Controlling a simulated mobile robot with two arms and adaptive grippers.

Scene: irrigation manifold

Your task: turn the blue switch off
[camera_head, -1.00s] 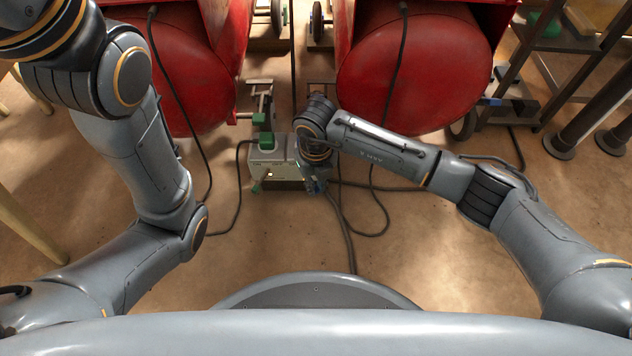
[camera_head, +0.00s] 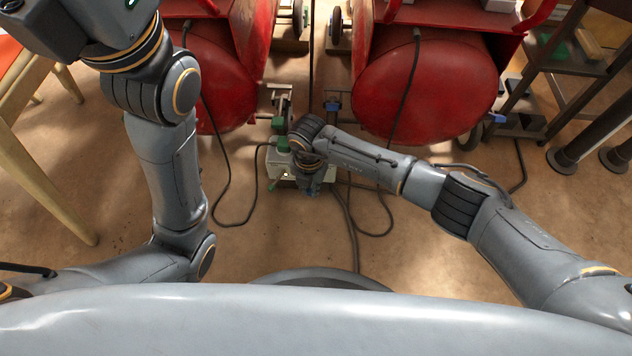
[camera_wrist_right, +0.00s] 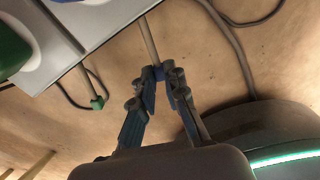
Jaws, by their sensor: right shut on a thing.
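A grey box (camera_head: 278,172) with a green cap (camera_head: 282,143) stands on the floor. In the right wrist view its pale panel (camera_wrist_right: 62,30) is at the upper left. A thin rod (camera_wrist_right: 151,40) reaches out from the box and ends in a blue tip (camera_wrist_right: 158,72), the blue switch's lever. My right gripper (camera_wrist_right: 162,82) is shut on this blue tip. In the head view the right gripper (camera_head: 312,188) is at the box's front right, partly hidden by its wrist. A second lever with a green tip (camera_wrist_right: 97,103) is left of the gripper. My left gripper is out of frame.
Two large red tanks (camera_head: 430,85) stand behind the box. Black hoses and cables (camera_head: 354,225) lie on the floor around it. A dark shelf rack (camera_head: 570,60) stands at the right, and a wooden frame (camera_head: 45,170) at the left. The floor in front is mostly clear.

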